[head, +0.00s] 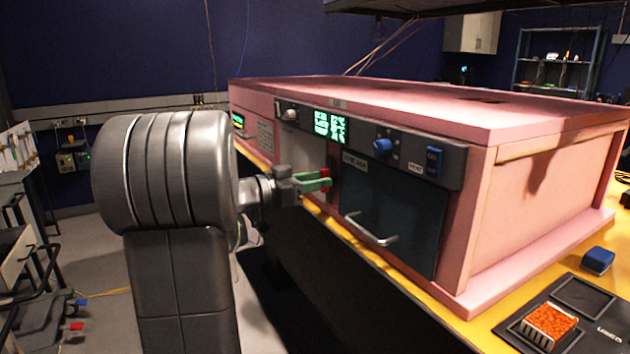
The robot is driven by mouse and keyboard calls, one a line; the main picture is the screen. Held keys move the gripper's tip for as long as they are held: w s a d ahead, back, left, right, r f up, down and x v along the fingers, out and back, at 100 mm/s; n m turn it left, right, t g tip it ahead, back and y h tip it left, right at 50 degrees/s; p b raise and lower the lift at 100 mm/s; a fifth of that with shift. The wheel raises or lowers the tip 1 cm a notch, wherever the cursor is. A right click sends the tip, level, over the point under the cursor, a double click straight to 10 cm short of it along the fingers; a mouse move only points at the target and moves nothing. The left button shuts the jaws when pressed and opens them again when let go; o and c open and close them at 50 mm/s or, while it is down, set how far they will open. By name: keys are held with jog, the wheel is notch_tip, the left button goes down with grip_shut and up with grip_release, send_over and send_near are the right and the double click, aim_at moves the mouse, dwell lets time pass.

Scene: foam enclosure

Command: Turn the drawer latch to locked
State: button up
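The dark drawer front (405,225) with a metal bar handle (370,229) is set in the front of the pink foam enclosure (470,205), and it looks shut. A small red part (326,174), which looks like the drawer latch, is at the drawer's left edge. My gripper (326,181) has green fingers that reach right, up to this red part. The fingers partly cover it, so its turn position is unclear. I cannot tell whether the fingers touch it or are closed on it.
Above the drawer is a panel with green displays (330,126), a blue knob (384,146) and a blue switch (434,162). The enclosure stands on a yellow-edged bench (480,330). A dark tray (610,325) and a blue block (598,260) lie at right.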

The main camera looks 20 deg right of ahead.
jog(key=shift+d, duration=0.1)
grip_shut()
jog(key=shift+n+b, duration=0.4)
jog(key=shift+b, duration=0.1)
jog(key=n+b, duration=0.1)
jog(key=n, duration=0.4)
jog(key=n+b, duration=0.1)
jog(key=n, duration=1.1)
jog(key=shift+w+f+b, duration=0.25)
jog(key=shift+w+b, duration=0.05)
jog(key=shift+b, duration=0.1)
jog(key=shift+n, duration=0.3)
